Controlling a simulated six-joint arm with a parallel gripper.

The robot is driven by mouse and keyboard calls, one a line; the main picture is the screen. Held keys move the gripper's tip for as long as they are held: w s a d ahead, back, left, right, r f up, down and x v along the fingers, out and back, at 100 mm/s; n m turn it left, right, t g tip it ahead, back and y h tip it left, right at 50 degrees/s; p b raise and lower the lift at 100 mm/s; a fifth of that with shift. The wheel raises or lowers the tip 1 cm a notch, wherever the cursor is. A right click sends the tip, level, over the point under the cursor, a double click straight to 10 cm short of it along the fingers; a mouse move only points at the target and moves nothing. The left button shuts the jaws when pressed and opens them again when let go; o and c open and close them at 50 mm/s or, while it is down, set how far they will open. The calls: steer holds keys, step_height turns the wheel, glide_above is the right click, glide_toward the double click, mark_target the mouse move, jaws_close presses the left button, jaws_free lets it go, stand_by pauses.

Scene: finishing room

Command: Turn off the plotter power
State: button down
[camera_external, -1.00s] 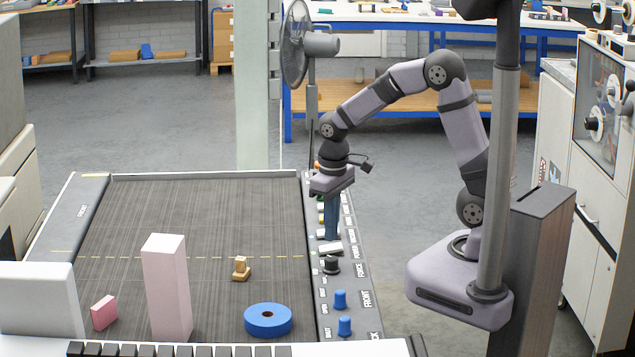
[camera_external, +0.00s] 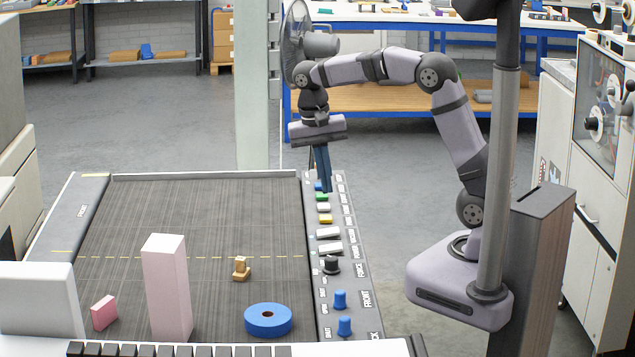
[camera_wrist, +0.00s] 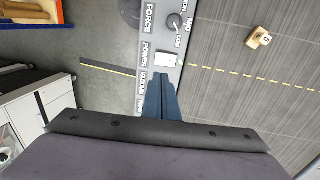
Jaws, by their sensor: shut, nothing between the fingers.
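The plotter's control panel (camera_external: 345,230) runs along the right side of its dark bed. The white power rocker (camera_external: 330,249) sits beside the POWER label, near the black force knob (camera_external: 331,265). A similar white vacuum rocker (camera_external: 329,233) is just beyond it. In the wrist view the power rocker (camera_wrist: 168,60) shows just past the fingertips; the vacuum rocker is hidden behind the fingers. Which way the power rocker is tipped I cannot tell. My gripper (camera_external: 326,189) is shut and empty, its blue fingers pointing down above the far part of the panel, apart from the power rocker.
Green, white and yellow buttons (camera_external: 323,207) line the far panel. Two blue knobs (camera_external: 340,299) are at the near end. A pink block (camera_external: 167,290), a blue ring (camera_external: 268,319) and a small wooden piece (camera_external: 241,269) stand on the bed. A fan (camera_external: 298,45) stands behind my arm.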

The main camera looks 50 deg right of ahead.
mark_target(337, 246)
stand_by(0.3)
steer(key=f+p, duration=0.1)
steer(key=f, duration=0.3)
steer(key=s+d+f+p, duration=0.1)
steer(key=f, duration=0.4)
steer(key=f+p, duration=0.1)
steer(key=f, duration=0.3)
steer(key=shift+s+d+f, duration=0.25)
steer(key=shift+s+f, duration=0.05)
steer(key=shift+f, duration=0.1)
steer(key=shift+s+d+f+y+b, duration=0.15)
steer(key=shift+f+y+b, duration=0.15)
steer(key=shift+f+b, duration=0.2)
steer(key=shift+r, duration=0.25)
steer(key=shift+f, duration=0.1)
steer(key=shift+p, duration=0.3)
